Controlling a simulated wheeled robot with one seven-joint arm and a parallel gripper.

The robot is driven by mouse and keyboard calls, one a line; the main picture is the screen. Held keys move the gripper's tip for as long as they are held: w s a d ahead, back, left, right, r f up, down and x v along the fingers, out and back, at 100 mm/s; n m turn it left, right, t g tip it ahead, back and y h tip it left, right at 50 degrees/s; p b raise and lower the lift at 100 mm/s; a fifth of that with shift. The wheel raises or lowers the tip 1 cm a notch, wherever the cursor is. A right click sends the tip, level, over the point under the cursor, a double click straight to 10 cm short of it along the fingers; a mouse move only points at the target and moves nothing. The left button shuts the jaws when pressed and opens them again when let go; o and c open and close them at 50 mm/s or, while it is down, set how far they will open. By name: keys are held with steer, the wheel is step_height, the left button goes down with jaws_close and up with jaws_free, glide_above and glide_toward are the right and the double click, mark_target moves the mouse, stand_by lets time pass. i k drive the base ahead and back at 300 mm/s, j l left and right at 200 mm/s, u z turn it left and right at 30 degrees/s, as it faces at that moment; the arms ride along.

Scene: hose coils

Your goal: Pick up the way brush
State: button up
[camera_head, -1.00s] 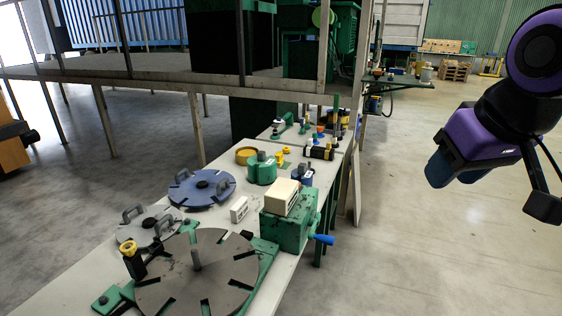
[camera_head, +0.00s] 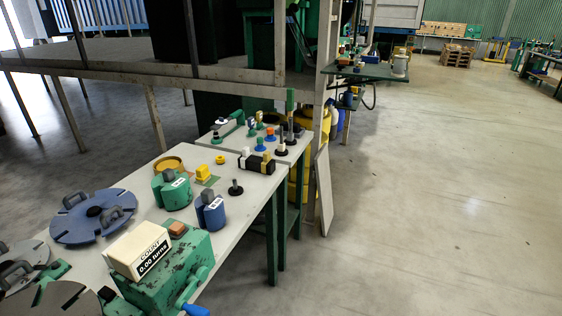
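I cannot pick out a way brush for certain among the small items on the long grey workbench (camera_head: 232,225). A black bar-shaped item with pale and yellow parts (camera_head: 257,162) lies across the bench near its far half. Several small upright pieces with black, blue, orange and green parts (camera_head: 270,134) stand behind it. A small dark upright piece on a round foot (camera_head: 235,188) stands in front of it. My gripper is not in view.
A green machine block with a white counter box (camera_head: 140,250) stands at the near end, beside a blue slotted disc (camera_head: 93,216). Green and blue weights (camera_head: 172,190) stand mid-bench. A pale panel (camera_head: 324,190) leans by the bench. The floor at right is clear.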

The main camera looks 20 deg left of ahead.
mark_target(203, 173)
steer(key=i+l+z, duration=0.15)
steer(key=i, duration=0.25)
steer(key=i+l+z, duration=0.15)
steer(key=i, duration=0.25)
steer(key=i+u, duration=0.9)
steer(key=i+l+u, duration=0.15)
steer(key=u, duration=0.35)
steer(key=i+j+u, duration=0.15)
steer(key=u, duration=0.3)
steer(key=i+u, duration=0.6)
steer(key=u, duration=0.35)
steer(key=i+l+u, duration=0.15)
steer(key=u, duration=0.3)
steer(key=i, duration=0.05)
